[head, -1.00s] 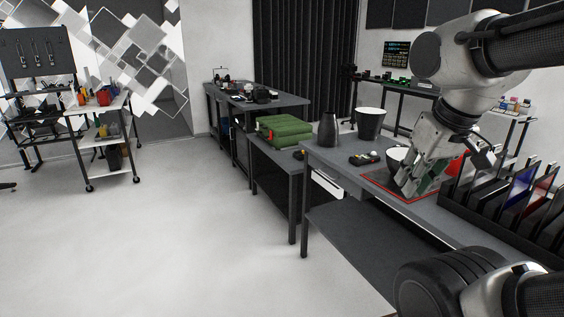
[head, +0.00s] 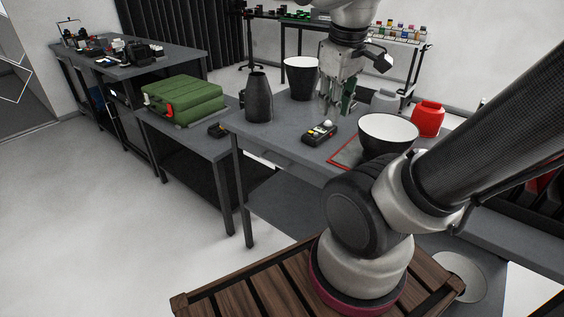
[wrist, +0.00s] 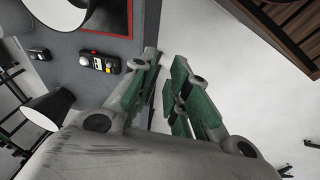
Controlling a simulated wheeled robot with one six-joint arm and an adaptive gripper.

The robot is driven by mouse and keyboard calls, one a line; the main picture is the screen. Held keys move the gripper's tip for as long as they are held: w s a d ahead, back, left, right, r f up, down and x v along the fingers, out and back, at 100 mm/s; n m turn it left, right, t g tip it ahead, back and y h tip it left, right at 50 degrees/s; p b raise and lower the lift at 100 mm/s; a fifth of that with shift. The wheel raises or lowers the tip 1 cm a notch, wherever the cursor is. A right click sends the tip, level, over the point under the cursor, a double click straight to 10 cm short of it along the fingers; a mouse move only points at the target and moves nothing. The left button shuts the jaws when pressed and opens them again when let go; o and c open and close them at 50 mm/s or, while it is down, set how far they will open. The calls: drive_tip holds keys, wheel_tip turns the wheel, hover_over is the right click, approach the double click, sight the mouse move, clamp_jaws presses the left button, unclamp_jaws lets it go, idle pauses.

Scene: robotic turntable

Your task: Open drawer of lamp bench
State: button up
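The lamp bench is most likely the grey bench (head: 285,128) with the dark conical shades; its top also shows in the wrist view (wrist: 75,47). A grey panel (head: 270,153) below its front edge may be the drawer front; I cannot make out a handle or whether it stands out. My gripper (head: 335,112) points down over the bench top, behind the small button box (head: 319,133). In the wrist view my gripper (wrist: 166,62) has its green-padded fingers apart, with nothing between them. The bench edge and pale floor show past the fingers. No drawer shows in the wrist view.
On the bench stand a dark vase-like shade (head: 258,97), a black shade (head: 300,78), a white-lined bowl (head: 388,134) and a red jar (head: 428,120). A green case (head: 183,100) lies on the lower bench at left. The floor at front left (head: 100,230) is clear.

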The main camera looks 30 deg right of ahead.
drive_tip(key=w+d+f+n+g+h, duration=0.3)
drive_tip(key=w+f+n+g+h, duration=0.15)
drive_tip(key=w+n, duration=0.35)
drive_tip(key=n+t+h, duration=0.8)
drive_tip(key=n+h, duration=0.1)
drive_tip(key=n, duration=2.1)
approach(272, 163)
drive_tip(key=r+x, duration=0.1)
drive_tip(key=x, duration=0.6)
drive_tip(key=f+x, duration=0.1)
drive_tip(key=x, duration=0.2)
drive_tip(key=shift+w+d+f, duration=0.15)
drive_tip(key=shift+d+f, duration=0.05)
drive_tip(key=shift+c, duration=0.2)
clamp_jaws()
